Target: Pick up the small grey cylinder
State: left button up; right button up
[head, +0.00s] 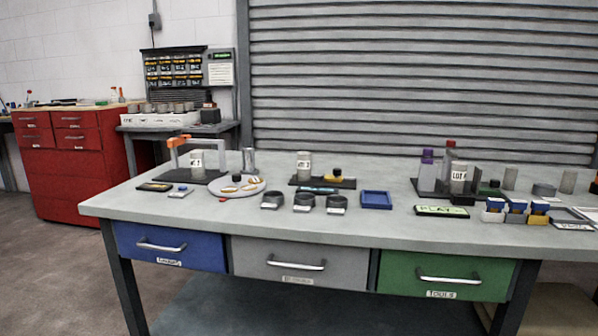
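Several grey cylinders stand on the grey workbench (160,207), and I cannot tell which one the task means. A plain one (249,161) stands at the back left, behind a round light plate (228,190). Two more plain ones, a left one (511,179) and a right one (568,183), stand toward the right end, with a low, wide grey disc (543,190) between them. Labelled grey cylinders stand on dark bases at the left (197,162), middle (304,165) and right (458,178). Neither of my grippers is in view.
An orange and grey gantry frame (178,142) stands at the bench's left. Dark round holders (303,203) and a blue tray (376,200) lie near the front middle. Purple-capped (427,172) and red-capped bottles crowd the right.

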aim_at(304, 158)
jog(key=z, duration=0.65)
jog(key=i+j+z, duration=0.1)
jog(key=j+z, duration=0.15)
jog(key=z, duration=0.15)
jog(key=j+z, duration=0.4)
jog(key=i+j+z, duration=0.1)
jog(key=z, duration=0.25)
jog(key=j+z, duration=0.2)
jog(key=j, duration=0.4)
jog(key=k+j+z, duration=0.2)
jog(key=j, duration=0.4)
jog(key=i+j, duration=0.05)
